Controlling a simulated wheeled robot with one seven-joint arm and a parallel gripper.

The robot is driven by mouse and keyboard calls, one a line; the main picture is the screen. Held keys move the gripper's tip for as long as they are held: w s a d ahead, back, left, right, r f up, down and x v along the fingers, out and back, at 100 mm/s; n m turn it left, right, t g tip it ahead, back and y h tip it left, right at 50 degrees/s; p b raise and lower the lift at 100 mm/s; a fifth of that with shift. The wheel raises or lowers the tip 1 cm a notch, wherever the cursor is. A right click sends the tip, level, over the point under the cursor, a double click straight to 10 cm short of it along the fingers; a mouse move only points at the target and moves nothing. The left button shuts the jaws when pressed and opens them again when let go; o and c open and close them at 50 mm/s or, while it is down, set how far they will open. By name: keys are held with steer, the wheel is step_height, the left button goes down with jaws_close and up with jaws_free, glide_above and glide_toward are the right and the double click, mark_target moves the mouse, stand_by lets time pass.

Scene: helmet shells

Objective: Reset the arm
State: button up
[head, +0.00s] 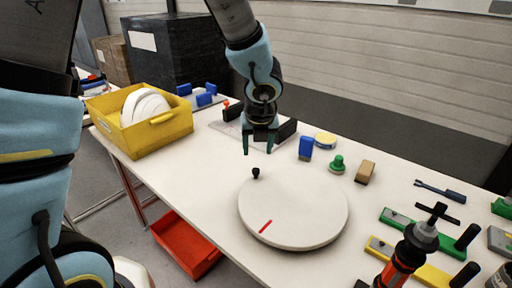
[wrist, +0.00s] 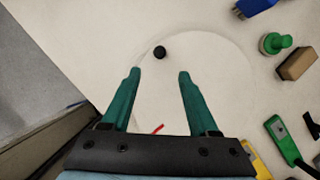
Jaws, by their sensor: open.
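My gripper (head: 261,141) is open and empty, with its two green fingers pointing down above the table. In the wrist view its fingers (wrist: 157,75) are spread apart with nothing between the tips. Below it is a round white turntable (head: 293,214) with a red mark near its front edge. A black knob (head: 256,173) stands by the turntable's back left rim; it also shows in the wrist view (wrist: 159,52), just beyond the fingertips. My gripper touches none of these.
A yellow bin (head: 155,147) with white helmet shells (head: 145,106) stands at the left. A blue brush (head: 306,148), a green knob (head: 337,164) and a tan block (head: 365,172) lie right of my gripper. Tools crowd the right end. A red bin (head: 186,244) is below the table.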

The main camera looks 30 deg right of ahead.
steer(key=w+a+r+n+g+y, duration=0.1)
steer(key=w+a+n, duration=0.2)
steer(key=a+n, duration=0.75)
steer(key=w+a+r+n+y, duration=0.1)
steer(key=w+a+r+n, duration=0.15)
steer(key=a+n, duration=0.8)
steer(key=s+a+n+g, duration=0.1)
steer(key=s+a+n, duration=0.2)
steer(key=a+n, duration=1)
steer(key=n, duration=0.5)
steer(key=shift+s+a+r, duration=0.2)
steer(key=shift+s+a, duration=0.1)
steer(key=shift+a, duration=0.1)
